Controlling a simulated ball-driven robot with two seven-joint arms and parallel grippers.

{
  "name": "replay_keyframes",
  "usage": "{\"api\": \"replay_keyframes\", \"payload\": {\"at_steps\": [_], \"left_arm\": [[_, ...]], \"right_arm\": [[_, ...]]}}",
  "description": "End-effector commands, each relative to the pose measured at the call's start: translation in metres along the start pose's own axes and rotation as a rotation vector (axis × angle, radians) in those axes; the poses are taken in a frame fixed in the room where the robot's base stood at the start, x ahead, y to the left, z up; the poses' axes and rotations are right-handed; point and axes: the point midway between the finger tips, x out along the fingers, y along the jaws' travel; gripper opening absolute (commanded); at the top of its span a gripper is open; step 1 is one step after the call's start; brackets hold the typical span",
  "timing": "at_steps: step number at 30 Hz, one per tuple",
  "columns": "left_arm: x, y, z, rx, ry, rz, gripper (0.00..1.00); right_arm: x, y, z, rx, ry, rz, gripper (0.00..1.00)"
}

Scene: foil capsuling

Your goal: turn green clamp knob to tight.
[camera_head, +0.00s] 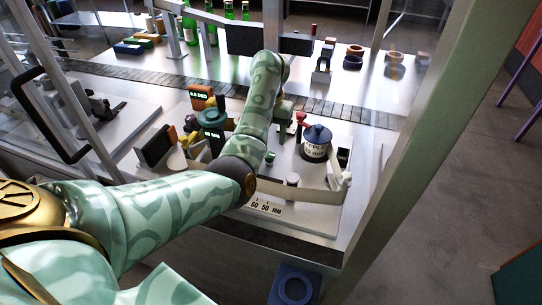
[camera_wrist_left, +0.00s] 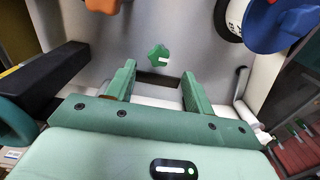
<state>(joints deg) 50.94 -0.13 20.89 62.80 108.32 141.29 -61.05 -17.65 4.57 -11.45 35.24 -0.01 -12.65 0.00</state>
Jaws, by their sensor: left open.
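The green clamp knob (camera_wrist_left: 159,56) is a small lobed knob with a pale pointer mark, on a grey metal surface in the left wrist view. It also shows small on the bench in the head view (camera_head: 270,157). My left gripper (camera_wrist_left: 156,82) has its two green fingers spread wide with nothing between them. The knob lies beyond the fingertips, roughly in line with the gap, and is not gripped. My right gripper is not in view.
A white pot with a blue lid (camera_head: 317,142) stands right of the knob. It shows in the wrist view (camera_wrist_left: 275,24) at upper right. Display units (camera_head: 212,118) and a dark block (camera_head: 157,145) stand to the left. A scale strip (camera_head: 266,207) lies at the front.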

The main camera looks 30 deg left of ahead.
Motion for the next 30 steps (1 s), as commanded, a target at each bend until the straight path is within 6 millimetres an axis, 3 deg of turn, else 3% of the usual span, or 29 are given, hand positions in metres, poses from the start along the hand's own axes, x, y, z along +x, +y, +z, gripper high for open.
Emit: {"api": "replay_keyframes", "payload": {"at_steps": [1,7,12,20,21,26,30], "left_arm": [[0.018,0.0,0.0,0.0,0.002,0.0,0.53],[0.051,0.0,0.0,0.0,0.001,0.001,0.53],[0.061,0.0,0.0,-0.001,-0.001,0.0,0.53],[0.062,0.0,0.0,-0.002,-0.001,0.0,0.53],[0.062,0.0,0.0,-0.001,-0.001,0.0,0.5],[0.062,0.0,0.0,-0.001,-0.001,0.0,0.08],[0.062,0.0,0.0,0.0,-0.001,0.0,0.08]], "right_arm": [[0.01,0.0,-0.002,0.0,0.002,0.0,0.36],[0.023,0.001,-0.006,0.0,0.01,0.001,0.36],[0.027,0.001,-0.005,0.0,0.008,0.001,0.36],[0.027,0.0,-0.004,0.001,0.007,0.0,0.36],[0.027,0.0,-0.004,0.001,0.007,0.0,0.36],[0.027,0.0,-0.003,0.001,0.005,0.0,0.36],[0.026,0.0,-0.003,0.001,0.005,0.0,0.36]]}}
